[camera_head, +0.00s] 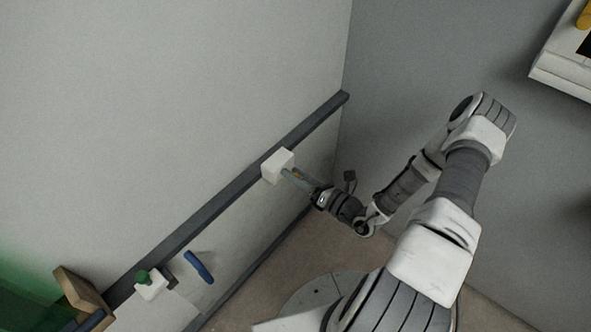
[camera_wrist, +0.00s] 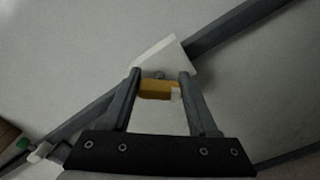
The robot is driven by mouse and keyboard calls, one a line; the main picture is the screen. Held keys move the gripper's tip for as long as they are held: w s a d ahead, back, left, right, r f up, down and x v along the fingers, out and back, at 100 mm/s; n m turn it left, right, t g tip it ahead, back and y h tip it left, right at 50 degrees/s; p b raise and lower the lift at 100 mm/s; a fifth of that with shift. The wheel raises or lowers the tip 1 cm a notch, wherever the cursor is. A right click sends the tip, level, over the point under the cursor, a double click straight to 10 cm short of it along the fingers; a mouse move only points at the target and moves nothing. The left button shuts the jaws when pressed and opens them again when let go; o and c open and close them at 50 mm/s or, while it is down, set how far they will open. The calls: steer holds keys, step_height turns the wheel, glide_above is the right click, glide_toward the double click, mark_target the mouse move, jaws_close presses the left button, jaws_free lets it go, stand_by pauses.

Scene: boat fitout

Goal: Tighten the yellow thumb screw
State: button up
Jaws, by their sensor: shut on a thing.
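The yellow thumb screw (camera_wrist: 158,90) sits between the two fingers of my gripper (camera_wrist: 160,88) in the wrist view, with a small white patch at its right end. My gripper is shut on it. Behind it is a white block (camera_wrist: 162,56) mounted on the wall rail. In the head view my gripper (camera_head: 293,177) reaches the same white block (camera_head: 277,165) from the right, and only a small bit of yellow (camera_head: 299,174) shows between the fingers.
A dark rail (camera_head: 215,207) runs diagonally along the pale wall. A white shelf (camera_head: 560,72) with a yellow object is at upper right.

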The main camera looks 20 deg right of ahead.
steer(key=m+p, duration=0.2)
steer(key=m, duration=0.4)
steer(key=shift+d+f, duration=0.1)
steer(key=shift+f, duration=0.05)
steer(key=m, duration=0.3)
steer(key=m+p, duration=0.1)
steer(key=m, duration=0.2)
steer(key=shift+f+m, duration=0.2)
steer(key=shift+m, duration=0.2)
steer(key=m, duration=0.6)
steer(key=shift+s+f+p, duration=0.1)
steer(key=shift+f+p, duration=0.1)
steer(key=shift+p, duration=0.2)
steer(key=m, duration=0.7)
steer(key=shift+a, duration=0.25)
steer(key=o, duration=1.4)
steer(key=shift+d, duration=0.1)
